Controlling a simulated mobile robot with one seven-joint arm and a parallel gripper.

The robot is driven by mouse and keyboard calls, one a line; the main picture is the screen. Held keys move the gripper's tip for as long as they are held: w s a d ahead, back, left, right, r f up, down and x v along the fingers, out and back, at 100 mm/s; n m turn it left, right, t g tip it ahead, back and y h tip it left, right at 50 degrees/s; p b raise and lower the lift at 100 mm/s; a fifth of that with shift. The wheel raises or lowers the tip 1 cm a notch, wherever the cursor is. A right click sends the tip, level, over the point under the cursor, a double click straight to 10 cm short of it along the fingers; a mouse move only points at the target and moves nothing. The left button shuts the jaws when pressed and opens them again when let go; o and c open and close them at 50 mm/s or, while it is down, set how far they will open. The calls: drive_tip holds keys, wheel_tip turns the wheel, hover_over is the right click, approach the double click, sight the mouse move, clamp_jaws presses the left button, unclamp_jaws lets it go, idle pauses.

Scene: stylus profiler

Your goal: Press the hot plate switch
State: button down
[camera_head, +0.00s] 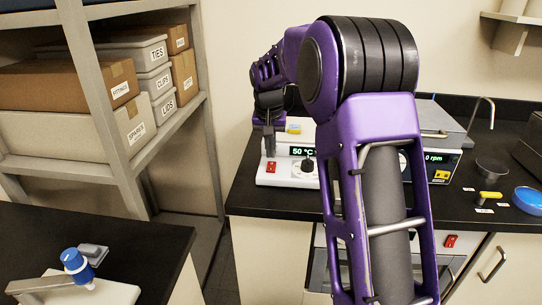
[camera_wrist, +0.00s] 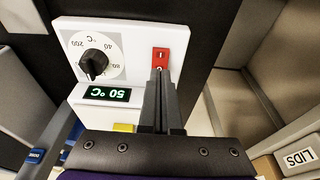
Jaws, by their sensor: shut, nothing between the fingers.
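The white hot plate (camera_head: 285,181) stands on the black counter at the back and is partly hidden by my arm. Its red switch (camera_head: 272,167) is at the left of its front face. In the wrist view, the red switch (camera_wrist: 162,54) shows a "I" mark, with its other end partly covered by my fingertips. My gripper (camera_head: 268,153) is shut and empty, its tips at the switch. The closed fingers (camera_wrist: 159,76) overlap the switch's near edge; I cannot tell whether they touch it. The black dial (camera_wrist: 94,65) and a display (camera_wrist: 107,94) reading 50 °C are beside it.
Another instrument (camera_head: 440,165) with an rpm display stands right of my arm. A shelf of boxes (camera_head: 75,95) stands left. A blue-capped item (camera_head: 77,265) is on the front-left bench.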

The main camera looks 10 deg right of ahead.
drive_tip(key=p+v, duration=0.1)
drive_tip(key=v, duration=1.3)
drive_tip(key=shift+p, duration=0.4)
drive_tip(key=shift+r, duration=0.1)
